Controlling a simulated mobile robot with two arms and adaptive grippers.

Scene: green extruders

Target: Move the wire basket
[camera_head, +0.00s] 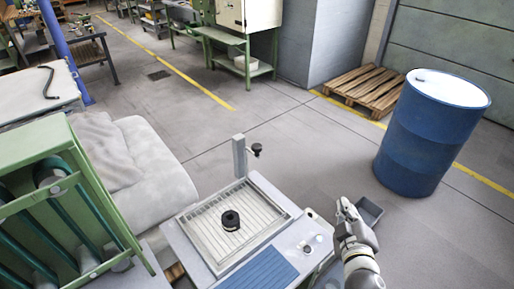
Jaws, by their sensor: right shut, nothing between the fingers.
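I cannot make out a wire basket for certain. The nearest match is a pale, slatted rectangular tray (201,238) set in the top of a light grey machine (186,257) at the bottom centre. A black round part (231,220) sits on its slats. My right gripper (343,206) is shut and empty, to the right of the machine and apart from the tray. A small dark grey bin (370,209) shows just behind it; I cannot tell whether they touch. My left gripper cannot be made out.
A post (239,157) with a black knob rises at the tray's back edge. A green machine (50,152) and a pale padded sack (158,170) stand left. A blue drum (424,140) stands right, near a wooden pallet (366,88). The floor between is clear.

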